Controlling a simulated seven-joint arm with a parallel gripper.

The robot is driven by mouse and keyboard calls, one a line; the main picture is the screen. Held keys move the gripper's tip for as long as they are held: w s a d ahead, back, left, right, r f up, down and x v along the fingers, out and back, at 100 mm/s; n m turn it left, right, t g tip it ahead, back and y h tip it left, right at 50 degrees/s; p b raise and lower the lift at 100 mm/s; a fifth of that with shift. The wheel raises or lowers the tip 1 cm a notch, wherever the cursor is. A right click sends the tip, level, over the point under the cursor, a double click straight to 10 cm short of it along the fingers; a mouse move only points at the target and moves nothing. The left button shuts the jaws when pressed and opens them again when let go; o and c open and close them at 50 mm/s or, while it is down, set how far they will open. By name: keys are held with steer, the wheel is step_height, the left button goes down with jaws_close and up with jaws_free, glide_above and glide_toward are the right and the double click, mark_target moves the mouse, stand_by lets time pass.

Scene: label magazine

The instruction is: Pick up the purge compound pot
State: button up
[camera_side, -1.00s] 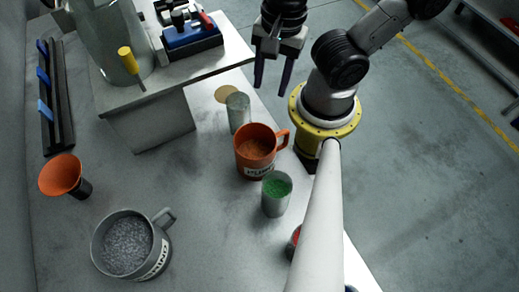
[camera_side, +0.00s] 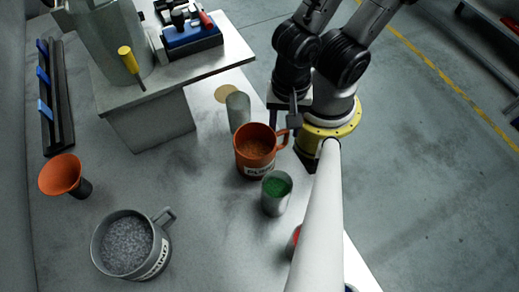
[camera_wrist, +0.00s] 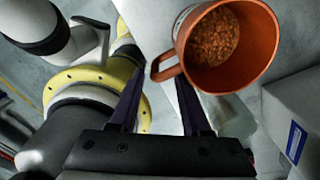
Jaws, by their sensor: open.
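The purge compound pot is an orange mug (camera_side: 250,151) holding brown-orange granules, upright on the bench. Its pale front label is only partly readable, and its handle (camera_side: 283,137) points right toward my arm. In the wrist view the pot (camera_wrist: 262,62) fills the upper right, with its handle (camera_wrist: 163,66) just ahead of my fingertips. My gripper (camera_wrist: 158,82) is open and empty. In the side view my gripper (camera_side: 282,112) is low beside the handle, partly hidden by my arm. I cannot tell whether a finger touches the handle.
A grey cylinder (camera_side: 238,112) stands behind the pot, and a cup of green granules (camera_side: 276,197) in front. A grey mug of pellets (camera_side: 160,250) and an orange funnel (camera_side: 62,174) are at left. A raised platform (camera_side: 150,125) stands behind. The bench between is clear.

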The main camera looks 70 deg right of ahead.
mark_target(264, 149)
steer(key=shift+f, duration=2.9)
steer(key=shift+c, duration=0.3)
jaws_close()
